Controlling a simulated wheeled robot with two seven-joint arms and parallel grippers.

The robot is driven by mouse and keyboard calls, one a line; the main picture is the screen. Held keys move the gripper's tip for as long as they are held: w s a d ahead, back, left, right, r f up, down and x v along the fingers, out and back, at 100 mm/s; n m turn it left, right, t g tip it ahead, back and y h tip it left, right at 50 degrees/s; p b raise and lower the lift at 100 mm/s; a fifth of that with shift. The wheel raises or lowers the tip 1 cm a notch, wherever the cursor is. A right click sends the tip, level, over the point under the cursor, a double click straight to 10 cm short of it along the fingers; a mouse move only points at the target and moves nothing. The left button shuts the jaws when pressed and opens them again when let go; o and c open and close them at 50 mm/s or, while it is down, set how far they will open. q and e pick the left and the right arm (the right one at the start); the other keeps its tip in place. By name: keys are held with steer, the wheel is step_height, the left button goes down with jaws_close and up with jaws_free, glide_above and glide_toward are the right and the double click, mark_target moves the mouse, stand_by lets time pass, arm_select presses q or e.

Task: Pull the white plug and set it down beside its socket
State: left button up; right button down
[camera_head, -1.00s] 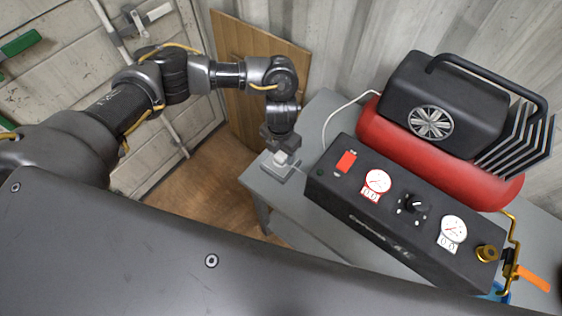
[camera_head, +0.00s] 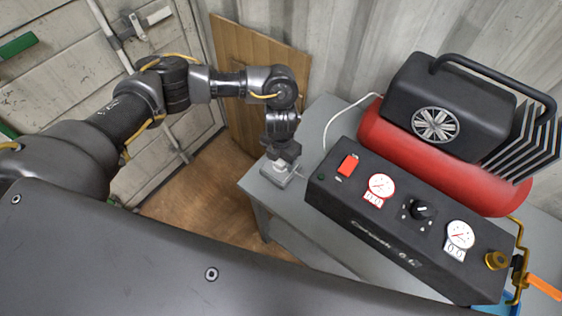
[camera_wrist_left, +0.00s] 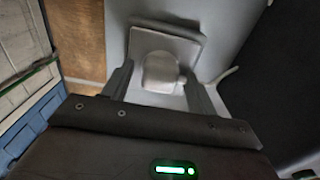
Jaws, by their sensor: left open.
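The white plug (camera_wrist_left: 160,72) sits on its pale grey socket (camera_wrist_left: 186,44) in the left wrist view; the shadow makes it look grey. In the head view the socket (camera_head: 270,177) is a small light box at the table's left corner. My left gripper (camera_head: 281,163) points down over it and hides most of the plug. In the left wrist view my left gripper (camera_wrist_left: 160,85) is open, with one finger on each side of the plug. I cannot tell whether the fingers touch it. My right gripper is not in view.
The grey table (camera_head: 318,115) carries a black control box (camera_head: 395,235) close right of the socket and a red air tank (camera_head: 440,170) behind. A white cord (camera_head: 338,112) runs along the table near the wall. A wooden board (camera_head: 232,65) leans behind my arm.

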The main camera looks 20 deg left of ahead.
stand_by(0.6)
arm_select(q)
jaws_close()
steer(key=shift+r+p, duration=2.4)
steer(key=shift+r, duration=0.65)
